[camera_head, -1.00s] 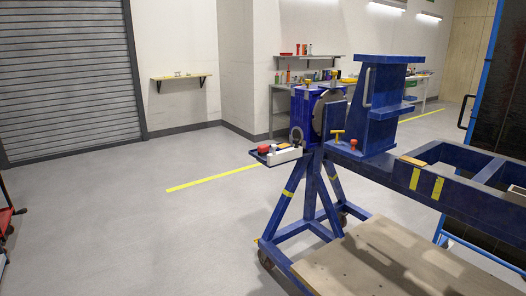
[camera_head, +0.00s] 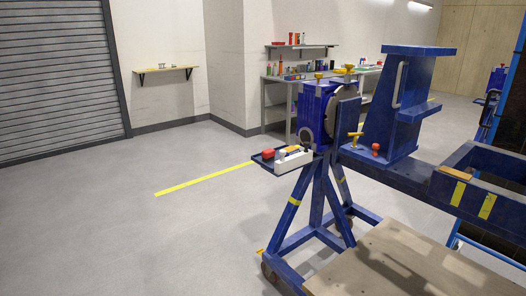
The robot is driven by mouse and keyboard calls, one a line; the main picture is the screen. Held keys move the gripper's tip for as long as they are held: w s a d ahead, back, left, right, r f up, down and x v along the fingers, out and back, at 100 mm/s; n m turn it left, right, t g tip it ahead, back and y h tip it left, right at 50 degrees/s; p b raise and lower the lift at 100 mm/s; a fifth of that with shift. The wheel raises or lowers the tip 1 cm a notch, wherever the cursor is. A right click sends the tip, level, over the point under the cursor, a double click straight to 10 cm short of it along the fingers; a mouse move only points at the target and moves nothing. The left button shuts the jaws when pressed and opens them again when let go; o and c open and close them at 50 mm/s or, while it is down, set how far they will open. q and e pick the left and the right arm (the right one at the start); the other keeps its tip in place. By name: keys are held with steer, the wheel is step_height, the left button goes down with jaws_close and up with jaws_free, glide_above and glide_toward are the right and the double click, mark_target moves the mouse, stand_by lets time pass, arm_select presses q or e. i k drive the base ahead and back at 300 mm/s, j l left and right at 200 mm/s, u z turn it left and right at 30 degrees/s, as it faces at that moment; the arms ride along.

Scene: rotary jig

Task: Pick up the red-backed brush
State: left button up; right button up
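A small blue side tray (camera_head: 262,162) juts out from the left end of the blue jig. A red item (camera_head: 268,154) lies at its left end; it may be the red-backed brush, but it is too small to tell. An orange-tan item (camera_head: 293,149) and a white block-like part (camera_head: 294,161) are at the tray's right side. Neither of my grippers shows in the head view.
The blue jig frame (camera_head: 403,175) stands on splayed legs, with a wooden platform (camera_head: 390,262) low at front right. A cluttered workbench (camera_head: 279,79) stands behind. A wall shelf (camera_head: 165,69) hangs at the back left. The grey floor at left is clear.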

mark_target(268, 156)
steer(key=i+j, duration=0.6)
steer(key=i, duration=0.15)
steer(key=i+j+z, duration=0.1)
steer(key=i+j, duration=0.55)
steer(key=i, duration=0.1)
